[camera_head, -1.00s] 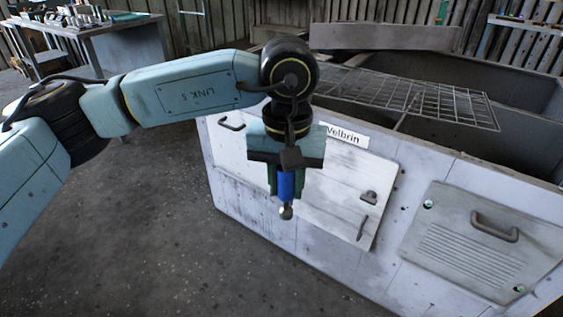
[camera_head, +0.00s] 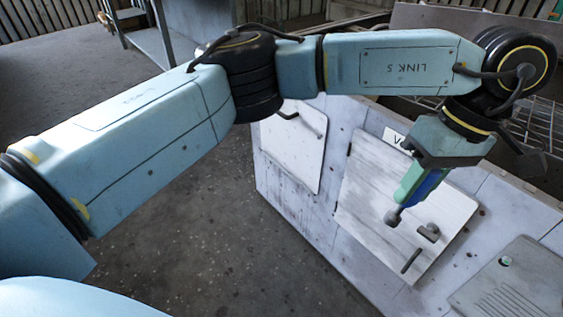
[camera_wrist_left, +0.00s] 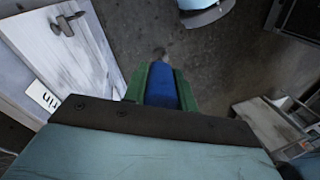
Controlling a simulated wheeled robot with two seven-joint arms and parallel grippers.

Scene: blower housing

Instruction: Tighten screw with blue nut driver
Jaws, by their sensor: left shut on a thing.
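My left gripper (camera_head: 413,187) is shut on the blue nut driver (camera_head: 425,186), whose grey socket end (camera_head: 392,217) points down and to the left. In the left wrist view the driver's blue handle (camera_wrist_left: 161,86) sits between the green fingers, its tip over the floor. In the head view it hangs in front of the white access door (camera_head: 385,225) of the blower housing (camera_head: 300,215). A screw (camera_head: 504,261) shows at the corner of the vented panel (camera_head: 515,285) on the right, apart from the driver. My right gripper is not in view.
The door has a latch (camera_head: 428,232) and a handle (camera_head: 411,261). Another white door (camera_head: 292,147) is to its left. The concrete floor (camera_head: 225,235) is open at the left.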

